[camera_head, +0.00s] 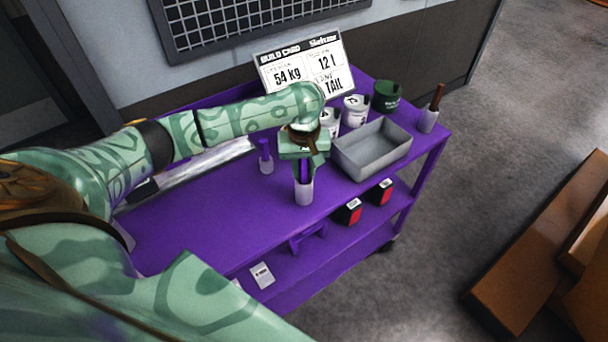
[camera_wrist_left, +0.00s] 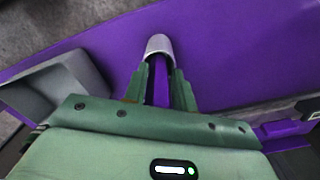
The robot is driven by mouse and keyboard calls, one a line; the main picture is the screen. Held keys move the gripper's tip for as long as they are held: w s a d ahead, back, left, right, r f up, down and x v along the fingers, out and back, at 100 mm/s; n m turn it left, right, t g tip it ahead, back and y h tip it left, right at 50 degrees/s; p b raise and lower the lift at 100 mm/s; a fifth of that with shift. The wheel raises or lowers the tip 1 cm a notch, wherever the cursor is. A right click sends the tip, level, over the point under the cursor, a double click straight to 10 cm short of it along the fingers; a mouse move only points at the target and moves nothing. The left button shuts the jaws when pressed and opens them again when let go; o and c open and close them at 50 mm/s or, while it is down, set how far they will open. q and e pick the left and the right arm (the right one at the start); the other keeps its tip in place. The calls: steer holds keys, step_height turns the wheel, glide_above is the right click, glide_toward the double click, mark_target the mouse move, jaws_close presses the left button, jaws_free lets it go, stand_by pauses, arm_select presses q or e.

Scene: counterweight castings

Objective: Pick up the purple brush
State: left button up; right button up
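A purple brush handle (camera_head: 304,170) stands upright in a pale grey cup (camera_head: 303,193) near the front edge of the purple cart's top. My left gripper (camera_head: 304,167) comes down over it from above, with one finger on each side of the handle. In the left wrist view, the purple handle (camera_wrist_left: 161,82) runs between the two green fingers (camera_wrist_left: 161,92) into the round grey cup (camera_wrist_left: 158,46). I cannot tell whether the fingers press on the handle. The brush's lower end is hidden in the cup. My right gripper is not in view.
A second purple-handled item (camera_head: 265,150) stands to the left. A grey tray (camera_head: 373,165) is close on the right, with white tins (camera_head: 355,111), a green pot (camera_head: 386,95) and a brown-handled item (camera_head: 437,97) beyond. A card (camera_head: 305,68) stands at the back.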

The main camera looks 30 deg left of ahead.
arm_select(q)
jaws_close()
steer(key=shift+r, duration=0.1)
